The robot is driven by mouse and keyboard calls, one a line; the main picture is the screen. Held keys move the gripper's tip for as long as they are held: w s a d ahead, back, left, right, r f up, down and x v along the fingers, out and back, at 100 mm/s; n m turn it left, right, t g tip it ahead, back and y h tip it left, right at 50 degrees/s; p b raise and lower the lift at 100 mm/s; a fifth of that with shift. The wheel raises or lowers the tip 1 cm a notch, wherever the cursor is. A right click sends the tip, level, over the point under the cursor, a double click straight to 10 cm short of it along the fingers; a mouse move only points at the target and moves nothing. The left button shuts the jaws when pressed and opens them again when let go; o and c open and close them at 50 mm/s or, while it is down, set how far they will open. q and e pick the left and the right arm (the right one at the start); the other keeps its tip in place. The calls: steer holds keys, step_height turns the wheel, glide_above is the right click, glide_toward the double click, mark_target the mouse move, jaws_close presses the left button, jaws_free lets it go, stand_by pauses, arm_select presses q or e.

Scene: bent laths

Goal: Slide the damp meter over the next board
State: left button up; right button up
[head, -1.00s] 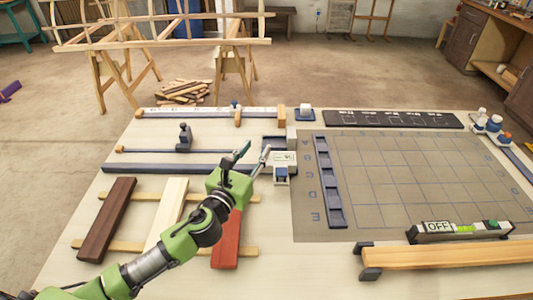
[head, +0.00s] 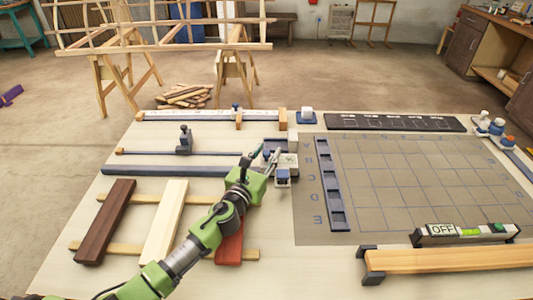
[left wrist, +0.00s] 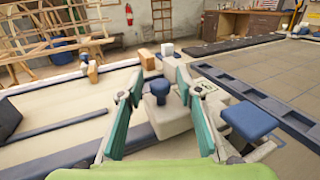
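The damp meter appears to be the pale block with a small display (head: 287,160), standing left of the grid mat. In the left wrist view its pale body (left wrist: 165,122) carries a blue knob. My left gripper (head: 264,156) is at the meter; in the wrist view its teal fingers (left wrist: 155,100) are open, one on each side of the knob, with no clear contact. Three boards lie across two thin battens: dark brown (head: 105,222), pale (head: 166,222) and red (head: 229,248). My left arm hides much of the red board. My right gripper is not in view.
A grid mat (head: 400,185) with a lettered blue tray (head: 329,185) covers the right. A device reading OFF (head: 460,232) and a long wooden bar (head: 450,258) lie at the front right. Blue rails (head: 180,170) and a small clamp-like piece (head: 184,140) lie behind the boards.

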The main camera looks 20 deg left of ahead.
arm_select(q)
jaws_close()
steer(key=s+a, duration=0.1)
steer(key=a, duration=0.3)
steer(key=s+a+b, duration=0.1)
steer(key=a, duration=0.3)
steer(key=s+a+b, duration=0.1)
steer(key=a, duration=0.4)
steer(key=shift+s+f, duration=0.15)
steer(key=shift+s, duration=0.25)
steer(key=shift+s+a, duration=0.1)
steer(key=shift+a, duration=0.2)
jaws_free()
steer(key=s, duration=0.8)
steer(key=s+a, duration=0.1)
steer(key=s, duration=0.3)
steer(key=shift+a, duration=0.1)
